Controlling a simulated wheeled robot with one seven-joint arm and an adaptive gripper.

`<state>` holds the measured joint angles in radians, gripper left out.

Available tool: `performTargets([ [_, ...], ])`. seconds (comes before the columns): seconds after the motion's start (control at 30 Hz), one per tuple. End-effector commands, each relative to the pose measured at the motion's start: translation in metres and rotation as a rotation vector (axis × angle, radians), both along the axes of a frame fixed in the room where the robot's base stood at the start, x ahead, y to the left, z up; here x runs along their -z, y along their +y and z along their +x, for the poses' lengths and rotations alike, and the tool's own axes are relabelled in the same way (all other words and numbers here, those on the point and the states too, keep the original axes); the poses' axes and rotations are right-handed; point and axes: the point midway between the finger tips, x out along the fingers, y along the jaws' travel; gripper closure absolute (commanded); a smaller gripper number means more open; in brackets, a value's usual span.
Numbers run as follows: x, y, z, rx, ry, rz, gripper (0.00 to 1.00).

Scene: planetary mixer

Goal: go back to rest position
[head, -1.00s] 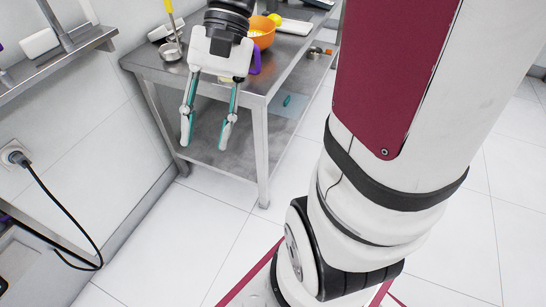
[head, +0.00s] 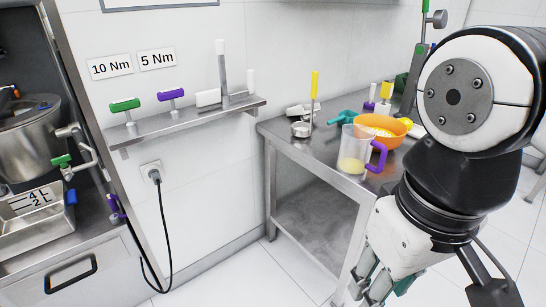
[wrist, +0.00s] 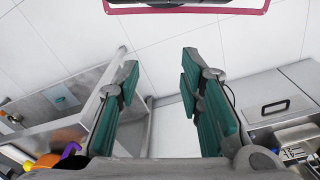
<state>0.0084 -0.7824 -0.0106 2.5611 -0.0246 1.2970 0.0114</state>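My gripper (head: 372,284) hangs at the lower right of the head view, in front of the steel table (head: 300,155) and below its top. In the wrist view my gripper (wrist: 160,95) has its two teal-padded fingers wide apart, with only floor and wall between them. It holds nothing. My arm is folded at the right of the head view and hides part of the table's right side.
On the table are a clear jug (head: 352,160) with a purple handle, an orange bowl (head: 385,138) and a small metal cup (head: 301,129). A wall shelf (head: 185,122) holds green and purple handled tools. A steel pot (head: 22,135) stands left. Floor before the table is clear.

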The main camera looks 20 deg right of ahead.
Motion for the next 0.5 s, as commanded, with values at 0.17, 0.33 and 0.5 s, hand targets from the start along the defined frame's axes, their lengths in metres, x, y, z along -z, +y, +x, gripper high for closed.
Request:
performTargets([
  [0.17, 0.000, 0.000, 0.000, 0.001, 0.000, 0.001, 0.66],
  [0.33, 0.000, 0.000, 0.000, 0.001, 0.001, 0.001, 0.66],
  [0.5, -0.013, 0.000, 0.000, 0.001, -0.010, 0.002, 0.66],
])
